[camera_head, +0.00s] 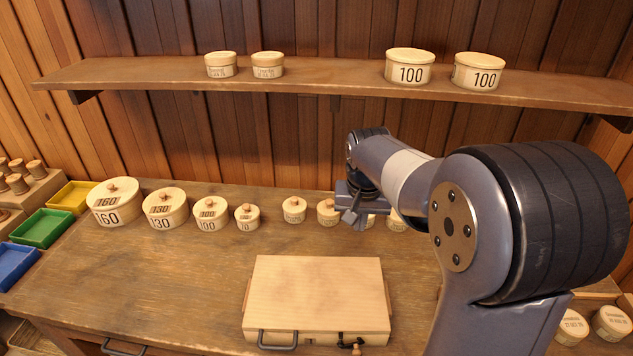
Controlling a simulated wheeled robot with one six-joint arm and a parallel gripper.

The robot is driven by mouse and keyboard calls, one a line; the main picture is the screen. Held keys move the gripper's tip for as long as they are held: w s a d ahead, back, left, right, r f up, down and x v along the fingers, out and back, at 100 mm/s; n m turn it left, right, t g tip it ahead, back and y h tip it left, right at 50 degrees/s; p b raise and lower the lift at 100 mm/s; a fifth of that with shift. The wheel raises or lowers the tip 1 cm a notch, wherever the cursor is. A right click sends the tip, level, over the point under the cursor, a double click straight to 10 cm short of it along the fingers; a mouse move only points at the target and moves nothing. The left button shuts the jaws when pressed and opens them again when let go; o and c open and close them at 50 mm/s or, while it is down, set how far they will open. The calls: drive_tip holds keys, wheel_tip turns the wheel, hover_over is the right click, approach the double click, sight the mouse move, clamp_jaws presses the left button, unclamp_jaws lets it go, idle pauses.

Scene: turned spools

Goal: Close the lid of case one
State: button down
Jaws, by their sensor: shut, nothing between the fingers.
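A flat pale wooden case (316,290) lies on the workbench at the front middle. Its lid appears down flat over the body, and I see no gap at the front edge, though a small one could be too fine to tell. Dark metal fittings, one a loop handle, show on its front face. I see no number on the case. My gripper (350,217) is beyond the case, above the bench's back part, near the small round boxes and apart from the case. It is shut and small in view, partly hidden by my own wrist.
Round lidded boxes (117,205) line the back of the workbench (170,280). More boxes (410,68) stand on the wall shelf (330,88). Yellow, green (42,229) and blue trays sit at the left. Bench left of the case is clear.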

drive_tip(key=shift+r, duration=0.2)
wheel_tip(320, 180, up, 8)
drive_tip(key=p, duration=0.6)
drive_tip(key=shift+p, duration=0.35)
drive_tip(key=shift+f, duration=0.2)
wheel_tip(320, 180, down, 8)
drive_tip(key=b, duration=0.6)
drive_tip(key=shift+b, duration=0.35)
drive_tip(key=shift+r, duration=0.15)
